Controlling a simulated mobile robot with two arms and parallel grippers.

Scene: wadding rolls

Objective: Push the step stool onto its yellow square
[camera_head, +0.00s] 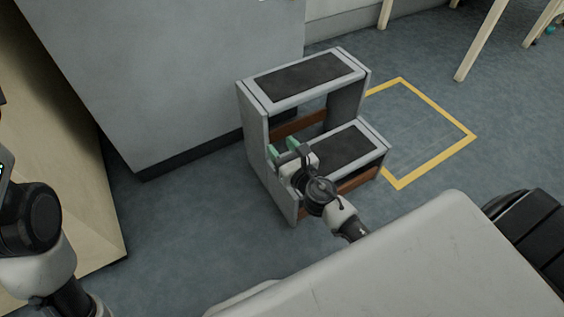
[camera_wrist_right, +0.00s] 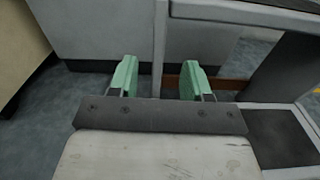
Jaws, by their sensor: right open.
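The grey two-step stool (camera_head: 305,77) with dark treads stands upright on the floor in the middle of the head view. The yellow square (camera_head: 437,157) is a taped outline on the floor to the right of the stool; the stool hides its left part. My right gripper (camera_head: 282,150) is open above the lower step, near the stool's left side panel. In the right wrist view the green fingers (camera_wrist_right: 160,80) are apart, with the edge of the side panel (camera_wrist_right: 158,50) showing between them. I cannot tell whether they touch it. My left gripper is out of view.
A large grey cabinet (camera_head: 170,75) stands behind and left of the stool. A wooden panel (camera_head: 60,130) is at the far left. Wooden legs (camera_head: 481,40) stand at the top right. Blue-grey floor (camera_head: 200,220) is clear left of the stool.

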